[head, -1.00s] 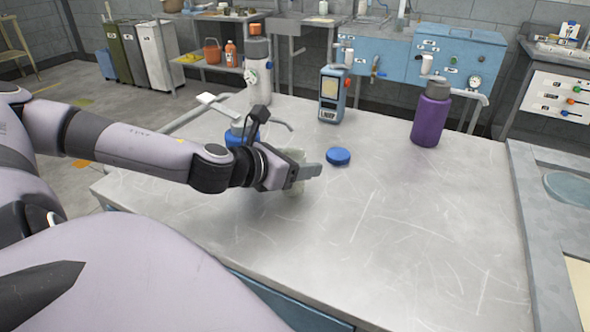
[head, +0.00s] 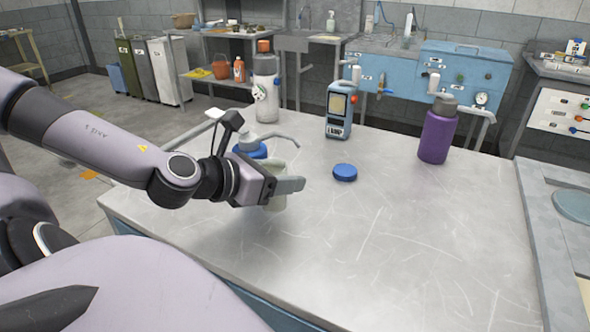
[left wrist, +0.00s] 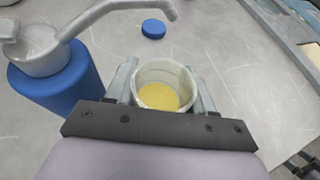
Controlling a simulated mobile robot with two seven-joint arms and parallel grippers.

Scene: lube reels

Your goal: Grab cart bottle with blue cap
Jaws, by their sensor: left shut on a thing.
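My left gripper (head: 286,188) is shut on a pale, open-topped jar (head: 278,200) above or on the metal table. In the left wrist view, the jar (left wrist: 172,74) sits between my two fingers, with yellow content inside and no cap on it. I cannot tell whether its base touches the table. A round blue cap (head: 345,173) lies flat on the table to the right of the jar; it also shows in the left wrist view (left wrist: 153,29).
A blue pump bottle (left wrist: 52,82) stands close beside the jar, partly hidden by my arm in the head view. The table's front right is clear.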

